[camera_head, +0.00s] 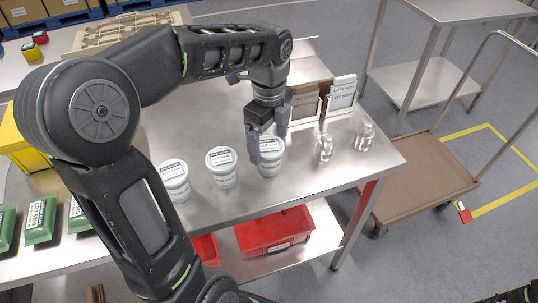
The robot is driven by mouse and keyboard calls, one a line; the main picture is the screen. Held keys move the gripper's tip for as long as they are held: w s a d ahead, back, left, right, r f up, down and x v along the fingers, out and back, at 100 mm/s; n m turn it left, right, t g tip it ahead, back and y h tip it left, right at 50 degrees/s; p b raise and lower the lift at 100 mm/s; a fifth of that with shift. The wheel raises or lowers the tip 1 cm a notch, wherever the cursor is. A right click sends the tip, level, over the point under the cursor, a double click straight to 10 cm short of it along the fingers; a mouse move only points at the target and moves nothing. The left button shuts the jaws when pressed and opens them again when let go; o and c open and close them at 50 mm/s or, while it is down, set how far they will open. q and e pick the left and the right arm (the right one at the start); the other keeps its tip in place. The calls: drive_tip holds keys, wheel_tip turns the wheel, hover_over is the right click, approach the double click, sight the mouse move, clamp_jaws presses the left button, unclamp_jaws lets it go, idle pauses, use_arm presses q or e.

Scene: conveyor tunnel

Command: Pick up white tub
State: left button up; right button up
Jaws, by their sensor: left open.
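Three white tubs with printed labels stand upright in a row on the steel table: a left tub (174,180), a middle tub (221,167) and a right tub (270,163). My left gripper (268,146) points down at the right tub, its fingers apart. One finger overlaps the tub's left edge in the picture, and the other is near its upper right side. I cannot tell whether either finger touches the tub. My right gripper is not in view.
Two clear glass-like objects (325,149) stand right of the tubs near the table edge (300,199). Card holders (342,94) stand behind them. Green packs (41,219) lie at left. A red bin (274,231) is on the lower shelf. A brown cart (421,177) stands at right.

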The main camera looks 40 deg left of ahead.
use_arm(q)
wheel_tip(320, 180, down, 5)
drive_tip(key=shift+f, duration=0.1)
idle(0.5)
drive_tip(key=shift+c, duration=0.5)
drive_tip(key=c, duration=1.5)
